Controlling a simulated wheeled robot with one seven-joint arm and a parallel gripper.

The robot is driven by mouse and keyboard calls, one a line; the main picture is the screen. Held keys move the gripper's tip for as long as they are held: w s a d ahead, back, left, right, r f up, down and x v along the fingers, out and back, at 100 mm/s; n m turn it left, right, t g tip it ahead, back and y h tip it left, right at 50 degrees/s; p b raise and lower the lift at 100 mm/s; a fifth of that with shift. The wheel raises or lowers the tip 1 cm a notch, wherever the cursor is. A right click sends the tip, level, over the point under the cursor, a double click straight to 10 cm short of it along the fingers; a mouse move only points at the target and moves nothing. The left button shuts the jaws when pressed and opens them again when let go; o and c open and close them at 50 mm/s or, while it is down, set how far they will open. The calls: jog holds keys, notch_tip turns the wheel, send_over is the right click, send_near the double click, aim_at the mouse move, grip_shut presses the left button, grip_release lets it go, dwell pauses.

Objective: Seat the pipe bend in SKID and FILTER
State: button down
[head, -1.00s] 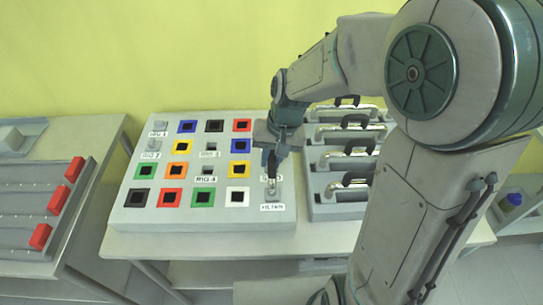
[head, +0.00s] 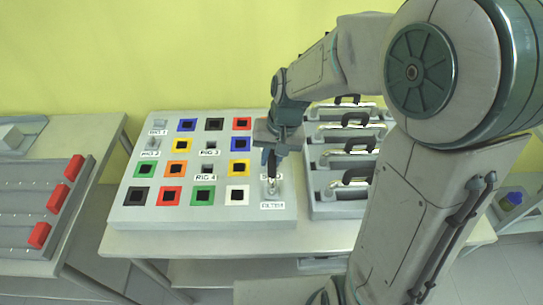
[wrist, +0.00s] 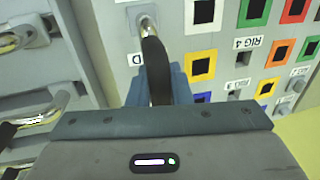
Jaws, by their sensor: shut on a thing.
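My gripper (head: 270,150) is over the right column of the grey board and shut on the black handle of the pipe bend. In the wrist view the black handle (wrist: 155,68) runs down between the fingers. The bend's near metal end (wrist: 148,25) points at the socket by the FILTER label (head: 272,205). Whether it is fully down in the socket I cannot tell. The bend's other end and the SKID socket are hidden behind my gripper; the SKID label is mostly covered.
The grey board (head: 122,218) carries several coloured square sockets and RIG labels. A rack (head: 340,210) to the right holds several more pipe bends with black handles. A table on the left bears a grey panel with red blocks (head: 40,235). The front table strip is clear.

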jog(key=shift+f, duration=0.1)
jog(key=c, duration=1.2)
grip_release()
jog(key=shift+c, duration=0.2)
jog(key=shift+a+p+v, duration=0.3)
jog(key=shift+p+v, duration=0.9)
jog(key=shift+v, duration=0.3)
jog(key=shift+a+p+v, duration=0.3)
jog(key=shift+p+v, duration=0.85)
jog(key=shift+v, duration=0.3)
jog(key=shift+a+p+v, duration=0.35)
jog(key=shift+p+v, duration=0.85)
jog(key=shift+v, duration=0.3)
jog(key=s+d+r+t+h, duration=0.2)
jog(key=s+d+r, duration=0.5)
jog(key=s+d, duration=0.4)
jog(key=shift+s+d+r+t, duration=0.2)
jog(key=shift+s+d+t, duration=0.15)
jog(key=shift+s+t, duration=0.25)
